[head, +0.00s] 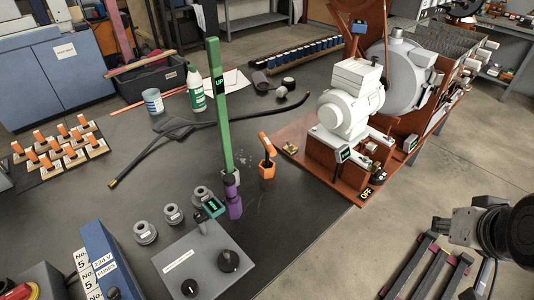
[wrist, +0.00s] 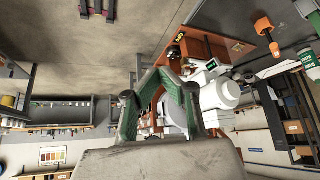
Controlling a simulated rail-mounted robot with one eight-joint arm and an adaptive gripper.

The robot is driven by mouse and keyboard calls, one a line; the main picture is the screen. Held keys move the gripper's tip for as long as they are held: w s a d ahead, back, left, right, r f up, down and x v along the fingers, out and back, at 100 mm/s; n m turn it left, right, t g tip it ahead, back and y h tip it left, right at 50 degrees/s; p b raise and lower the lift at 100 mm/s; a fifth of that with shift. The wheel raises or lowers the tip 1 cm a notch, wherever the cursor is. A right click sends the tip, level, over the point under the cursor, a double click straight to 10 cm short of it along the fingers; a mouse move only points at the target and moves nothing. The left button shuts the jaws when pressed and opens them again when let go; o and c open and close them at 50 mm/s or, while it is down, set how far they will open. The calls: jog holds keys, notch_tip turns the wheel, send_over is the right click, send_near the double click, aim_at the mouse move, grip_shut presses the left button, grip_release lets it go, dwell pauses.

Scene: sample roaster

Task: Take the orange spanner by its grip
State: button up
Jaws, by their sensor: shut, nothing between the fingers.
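The orange spanner (head: 264,141) appears to be the orange-gripped tool standing tilted in an orange six-sided holder (head: 267,170) on the dark table, left of the roaster. Its dark lower part goes down into the holder. In the wrist view the spanner (wrist: 274,49) and its holder (wrist: 263,26) show upside down at the upper right. My gripper (wrist: 162,72), with green fingers, is shut and empty in the wrist view, pointing towards the roaster side. It is well apart from the spanner. I cannot make out its fingers in the head view.
A tall green post marked UP (head: 219,105) stands close left of the holder. The white and brown roaster (head: 348,100) stands to its right. A grey control box (head: 202,265) with knobs is in front. A black hose (head: 150,155) lies behind on the table.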

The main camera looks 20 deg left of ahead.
jog(key=o, duration=1)
jog(key=w+a+r+n+y, duration=0.15)
jog(key=w+a+r, duration=0.25)
jog(key=w+a, duration=0.4)
jog(key=n+g+y+p, duration=0.1)
jog(key=n+g, duration=0.3)
jog(key=n, duration=0.3)
send_over(267, 141)
jog(key=s+d, duration=0.4)
notch_tip(267, 141, down, 12)
jog(key=x, duration=0.4)
jog(key=b+x, duration=0.1)
jog(key=x, duration=0.3)
jog(key=a+x, duration=0.1)
jog(key=x, duration=0.3)
jog(key=shift+w+a+f, duration=0.15)
jog(key=shift+w+a, duration=0.05)
jog(key=shift+w, duration=0.15)
